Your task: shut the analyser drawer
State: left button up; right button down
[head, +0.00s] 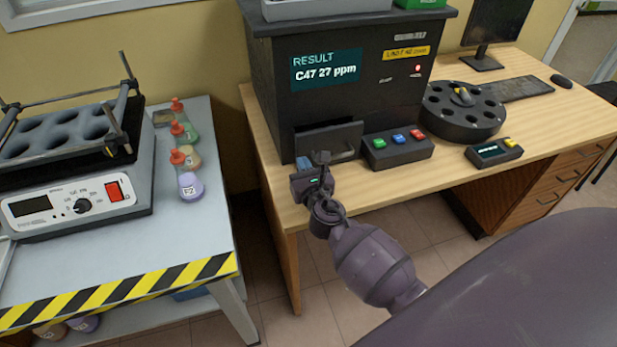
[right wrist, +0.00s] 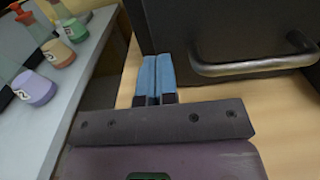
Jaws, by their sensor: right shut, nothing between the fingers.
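The analyser (head: 350,98) is a dark box on the wooden desk, its screen reading "C47 27 ppm". Its drawer (head: 322,136) is low on the front. The drawer front seems to stand out from the body, but I cannot tell how far. In the right wrist view the drawer's silver handle (right wrist: 255,67) shows at the upper right. My right gripper (head: 318,159) is in front of the drawer, hiding part of its lower edge. Its blue fingertips (right wrist: 157,75) are together and empty, left of the handle and apart from it. My left gripper is not in view.
A button box (head: 398,150) stands right of the drawer, with a round carousel (head: 462,112) beyond it. At left, a grey bench (head: 205,225) carries a shaker (head: 75,205) and several small flasks (head: 190,186). A floor gap separates bench and desk (head: 400,188).

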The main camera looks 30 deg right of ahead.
aim_at(298, 151)
jog(key=shift+w+d, duration=0.1)
jog(key=shift+w, duration=0.6)
jog(key=x, duration=0.3)
jog(key=shift+w+d, duration=0.1)
jog(key=shift+w, duration=0.2)
jog(key=shift+d+r, duration=0.1)
jog(key=shift+r, duration=0.15)
